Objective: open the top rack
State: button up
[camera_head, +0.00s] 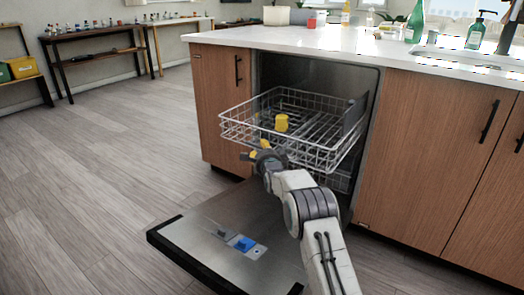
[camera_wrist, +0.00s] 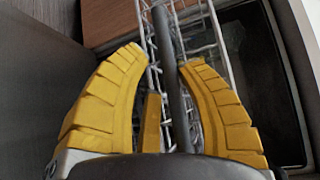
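The top rack (camera_head: 235,128), a white wire basket, extends out of the dishwasher under the counter. Its wires also show in the wrist view (camera_wrist: 206,45). My gripper (camera_head: 256,150) is at the rack's front side, low in front of its wires. In the wrist view my gripper's yellow fingers (camera_wrist: 160,58) are apart, with a dark rod (camera_wrist: 176,85) running between them. I cannot tell whether the fingers touch the rod. A short yellow piece (camera_wrist: 152,122) also shows between the fingers.
The dishwasher door (camera_head: 195,235) is folded down, with a blue item (camera_head: 243,244) on its inner face. Wooden cabinets (camera_head: 425,150) flank the opening. The floor to the left is clear.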

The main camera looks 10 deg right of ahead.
jog(key=shift+s+r, duration=0.1)
jog(key=shift+r, duration=0.15)
jog(key=shift+s, duration=0.15)
jog(key=s+r, duration=0.1)
jog(key=s, duration=1)
jog(key=shift+s+r, duration=0.15)
jog(key=shift+r, duration=0.05)
dwell(0.5)
jog(key=s+r+n+g+p, duration=0.3)
jog(key=s+r+n+p, duration=0.2)
jog(key=s+r+p, duration=0.55)
jog(key=s+r+n+g+p, duration=0.35)
jog(key=s+r+p, duration=0.6)
jog(key=r, duration=0.65)
jog(key=s+r+n+g+p, duration=0.2)
jog(key=s+r+n+p, duration=0.1)
jog(key=s+r+p, duration=0.2)
jog(key=s+r+n+g+p, duration=0.2)
jog(key=s+r+n+p, duration=0.2)
jog(key=s+p, duration=0.6)
jog(key=s+r+n+g+p, duration=0.2)
jog(key=s+r+n+p, duration=0.2)
jog(key=s, duration=1)
jog(key=p+v, duration=0.3)
jog(key=shift+w+r, duration=0.3)
jog(key=shift+r, duration=0.2)
